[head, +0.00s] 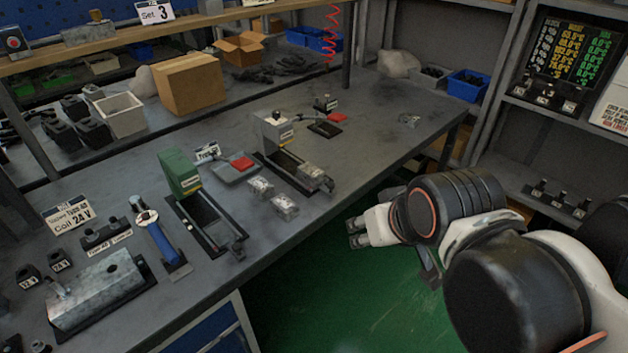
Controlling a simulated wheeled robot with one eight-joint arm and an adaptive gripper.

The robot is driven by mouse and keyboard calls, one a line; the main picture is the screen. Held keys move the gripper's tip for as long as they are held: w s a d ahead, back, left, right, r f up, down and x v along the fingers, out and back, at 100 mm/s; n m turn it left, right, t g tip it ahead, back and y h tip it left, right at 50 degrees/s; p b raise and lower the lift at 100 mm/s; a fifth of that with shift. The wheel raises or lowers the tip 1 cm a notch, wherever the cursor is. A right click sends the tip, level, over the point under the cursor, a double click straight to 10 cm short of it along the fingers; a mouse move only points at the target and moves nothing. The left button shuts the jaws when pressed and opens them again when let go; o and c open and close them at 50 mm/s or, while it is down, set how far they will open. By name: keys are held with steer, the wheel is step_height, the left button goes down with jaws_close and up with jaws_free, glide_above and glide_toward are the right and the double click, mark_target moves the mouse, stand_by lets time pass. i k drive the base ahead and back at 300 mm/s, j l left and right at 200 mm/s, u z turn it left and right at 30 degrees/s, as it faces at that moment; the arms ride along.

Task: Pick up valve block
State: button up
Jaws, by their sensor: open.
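Two small silver metal blocks, which look like valve blocks, lie on the grey workbench (345,150) near its front edge: one valve block (260,187) and, just right and nearer, another valve block (285,206). A similar block (313,172) sits at the front end of a black fixture with a grey upright housing (276,132). A further small metal piece (410,120) lies at the right end of the bench. My gripper (354,234) is off the bench's front edge, right of the blocks, and touches none of them. It is open and empty.
A green press fixture (180,172) stands left of the blocks. A red-topped pad (242,164) lies behind them. A blue-handled tool (160,240) and a large metal block (100,292) are further left. A cardboard box (190,85) stands behind. The bench's right part is mostly clear.

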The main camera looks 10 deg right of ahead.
mark_target(309, 171)
steer(key=i+j+z, duration=0.25)
steer(key=z, duration=0.2)
steer(key=i+j+z, duration=0.25)
steer(key=z, duration=0.2)
steer(key=i+j+z, duration=0.15)
steer(key=j+z, duration=0.3)
steer(key=k, duration=0.15)
steer(key=i, duration=0.15)
